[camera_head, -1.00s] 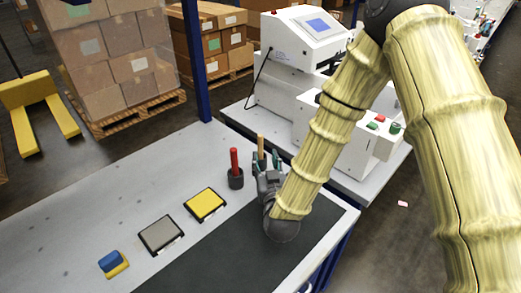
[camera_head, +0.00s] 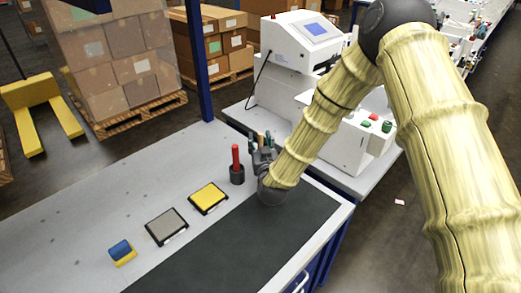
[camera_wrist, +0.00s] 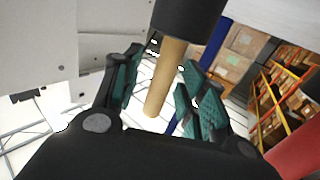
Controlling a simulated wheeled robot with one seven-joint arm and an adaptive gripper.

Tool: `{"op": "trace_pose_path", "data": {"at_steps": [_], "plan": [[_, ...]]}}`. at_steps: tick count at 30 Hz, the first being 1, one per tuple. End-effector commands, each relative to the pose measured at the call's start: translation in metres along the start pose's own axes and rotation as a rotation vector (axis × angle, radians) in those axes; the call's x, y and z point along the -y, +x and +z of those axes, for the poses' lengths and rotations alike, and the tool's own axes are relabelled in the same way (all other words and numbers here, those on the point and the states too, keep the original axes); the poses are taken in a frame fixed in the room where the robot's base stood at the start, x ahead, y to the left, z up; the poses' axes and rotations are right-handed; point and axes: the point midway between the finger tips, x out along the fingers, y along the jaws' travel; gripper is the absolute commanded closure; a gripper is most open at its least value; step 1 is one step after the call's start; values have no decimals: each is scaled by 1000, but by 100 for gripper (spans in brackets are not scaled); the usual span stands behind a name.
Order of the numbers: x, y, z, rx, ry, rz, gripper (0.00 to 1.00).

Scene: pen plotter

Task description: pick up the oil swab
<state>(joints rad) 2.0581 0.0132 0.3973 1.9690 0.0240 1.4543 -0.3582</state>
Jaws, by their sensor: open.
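The oil swab appears to be the wooden-handled stick (camera_head: 259,141) near the bench's far right end. In the wrist view the pale wooden stick (camera_wrist: 166,75) stands out of a black cup (camera_wrist: 190,15); that picture looks upside down. My gripper (camera_head: 264,152) is at the stick, its fingers pointing away from my body. In the wrist view my gripper (camera_wrist: 160,72) is open, with one teal-padded finger on each side of the stick and gaps visible. The head view hides the cup behind my gripper.
A red stick in a dark cup (camera_head: 237,175) stands close to the left. A yellow pad (camera_head: 208,197), a grey pad (camera_head: 166,227) and a blue-and-yellow block (camera_head: 122,252) lie along the bench. A white machine (camera_head: 300,60) stands behind. The dark mat (camera_head: 230,245) is clear.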

Motion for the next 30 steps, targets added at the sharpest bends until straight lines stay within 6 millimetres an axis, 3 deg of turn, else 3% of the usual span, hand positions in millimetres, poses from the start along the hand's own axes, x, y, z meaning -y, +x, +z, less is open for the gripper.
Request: {"op": "trace_pose_path", "data": {"at_steps": [5,12,23,30], "plan": [[0,0,-1,-1,0,0,60],[0,0,-1,-1,0,0,100],[0,0,-3,-1,0,0,100],[0,0,-24,-3,0,0,100]]}}
